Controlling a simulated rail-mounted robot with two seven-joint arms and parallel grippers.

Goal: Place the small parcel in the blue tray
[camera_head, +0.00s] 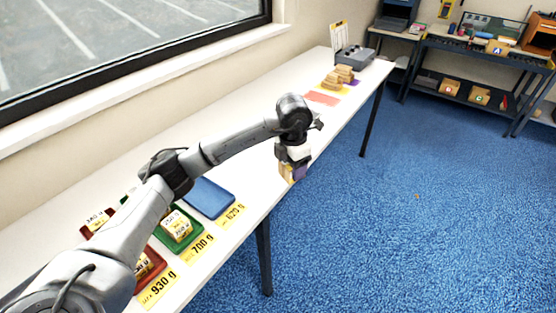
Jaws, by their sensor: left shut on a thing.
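The blue tray (212,198) lies flat on the white table near its front edge and its visible part is empty. My left arm reaches across the table from the lower left. My left gripper (292,166) points down to the right of the blue tray and is shut on a small parcel (288,174). The parcel shows yellow-tan and purplish patches and is partly hidden by the fingers. It is held near the table's front edge, apart from the tray. My right gripper is not in view.
A green tray (194,238) and red trays stand left of the blue tray with labelled parcels in them. Weight cards, including one reading 700 g (197,248), lie along the front edge. Brown parcels (338,78) and a grey device (355,57) are at the far end.

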